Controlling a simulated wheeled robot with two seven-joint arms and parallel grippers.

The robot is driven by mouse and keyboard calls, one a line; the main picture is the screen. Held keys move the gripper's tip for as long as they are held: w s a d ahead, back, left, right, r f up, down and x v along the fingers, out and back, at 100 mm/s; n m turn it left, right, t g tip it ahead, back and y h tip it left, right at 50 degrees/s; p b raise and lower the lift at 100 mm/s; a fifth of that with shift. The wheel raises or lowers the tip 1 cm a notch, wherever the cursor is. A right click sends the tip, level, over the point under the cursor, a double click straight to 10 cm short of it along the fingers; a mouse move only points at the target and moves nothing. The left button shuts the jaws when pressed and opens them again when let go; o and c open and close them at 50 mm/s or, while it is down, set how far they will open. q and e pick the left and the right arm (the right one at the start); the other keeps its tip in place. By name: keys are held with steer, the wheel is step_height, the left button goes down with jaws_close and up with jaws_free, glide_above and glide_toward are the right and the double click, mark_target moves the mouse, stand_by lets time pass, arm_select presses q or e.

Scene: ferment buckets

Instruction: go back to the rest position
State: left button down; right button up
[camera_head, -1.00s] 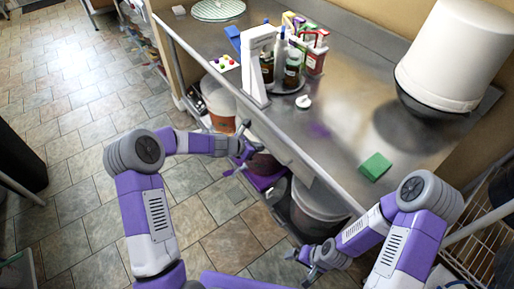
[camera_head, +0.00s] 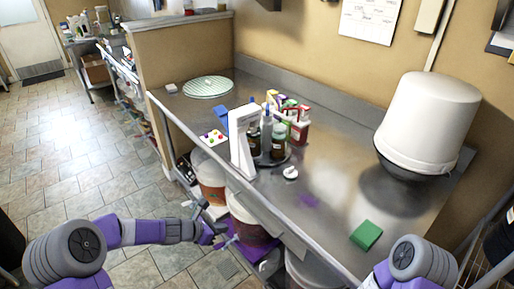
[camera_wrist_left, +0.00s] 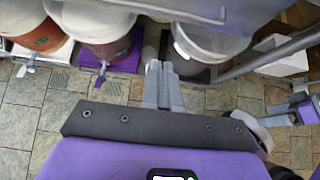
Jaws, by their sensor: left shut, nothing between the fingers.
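My left arm reaches in from the left in the head view. Its gripper (camera_head: 218,230) is beside the buckets below the counter's front edge. In the left wrist view the two grey fingers (camera_wrist_left: 161,80) lie together with nothing between them, pointing toward the gap between a dark-red bucket and a white bucket. My right arm shows only its grey joint and purple link at the bottom right of the head view. A purple and grey part at the right of the left wrist view (camera_wrist_left: 300,110) looks like my right gripper; its jaws are unclear.
Under the counter (camera_head: 325,180) stand an orange-filled bucket (camera_head: 209,172), a dark-red bucket (camera_head: 250,232) and a white bucket (camera_head: 308,270). On it are a white stand (camera_head: 242,145), bottles (camera_head: 299,127), a green sponge (camera_head: 366,235) and a large white container (camera_head: 430,115). Open floor lies left.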

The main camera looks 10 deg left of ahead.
arm_select(q)
steer(key=s+d+f+m+g+y, duration=0.1)
steer(key=s+d+f+m+g, duration=0.2)
steer(key=s+f+m, duration=0.6)
steer(key=s+d+f+m+g+y+p, duration=0.1)
steer(key=s+d+f+m+g, duration=0.2)
steer(key=s+d+f+m, duration=0.3)
steer(key=s+f+m, duration=0.4)
steer(key=s+m, duration=0.5)
steer(key=s, duration=0.2)
steer(key=shift+f+m+g+y, duration=0.2)
steer(key=shift+m+g+y, duration=0.1)
steer(key=shift+g+y, duration=0.1)
